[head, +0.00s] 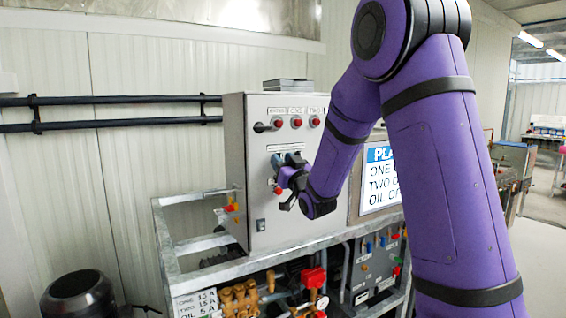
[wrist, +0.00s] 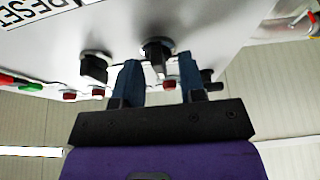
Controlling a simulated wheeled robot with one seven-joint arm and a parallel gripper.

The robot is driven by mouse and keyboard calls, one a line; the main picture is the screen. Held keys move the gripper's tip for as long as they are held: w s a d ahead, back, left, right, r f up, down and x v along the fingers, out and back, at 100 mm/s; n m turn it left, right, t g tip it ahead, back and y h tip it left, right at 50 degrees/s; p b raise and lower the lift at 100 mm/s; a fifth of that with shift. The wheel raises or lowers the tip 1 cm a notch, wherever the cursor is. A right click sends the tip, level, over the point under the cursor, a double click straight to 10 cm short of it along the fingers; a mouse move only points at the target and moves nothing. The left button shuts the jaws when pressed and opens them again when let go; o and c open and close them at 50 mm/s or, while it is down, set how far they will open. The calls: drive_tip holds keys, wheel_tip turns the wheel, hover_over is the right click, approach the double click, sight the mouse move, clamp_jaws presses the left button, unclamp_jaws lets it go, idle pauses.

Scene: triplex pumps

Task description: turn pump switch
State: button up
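The grey control box (head: 246,180) stands on a metal frame, with its switch panel facing me. In the wrist view a black rotary switch (wrist: 157,52) sits on the panel (wrist: 190,22), in line with the gap between my fingers. A second black switch (wrist: 94,66) is just left of the fingers. My gripper (wrist: 160,78) is open, with one blue finger on each side of the first switch and some space showing beside it. In the head view my gripper (head: 287,160) is at the panel's middle, where it hides the switches behind it.
Red lamps (head: 296,123) and a black knob (head: 260,127) lie along the panel's top. A red knob (head: 278,190) is just below my gripper. A blue-white sign (head: 380,175) is to the right. Pipes and brass valves (head: 240,298) sit below.

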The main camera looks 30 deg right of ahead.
clamp_jaws()
drive_tip(key=shift+n, duration=0.4)
drive_tip(key=n+y, duration=0.2)
drive_tip(key=n, duration=0.1)
drive_tip(key=n+g+y, duration=0.1)
drive_tip(key=n+y, duration=0.1)
drive_tip(key=n, duration=0.2)
drive_tip(key=n+g+y, duration=0.1)
drive_tip(key=n, duration=0.3)
drive_tip(key=shift+d+y, duration=0.1)
drive_tip(key=shift+y, duration=0.3)
drive_tip(key=shift+n, duration=0.5)
unclamp_jaws()
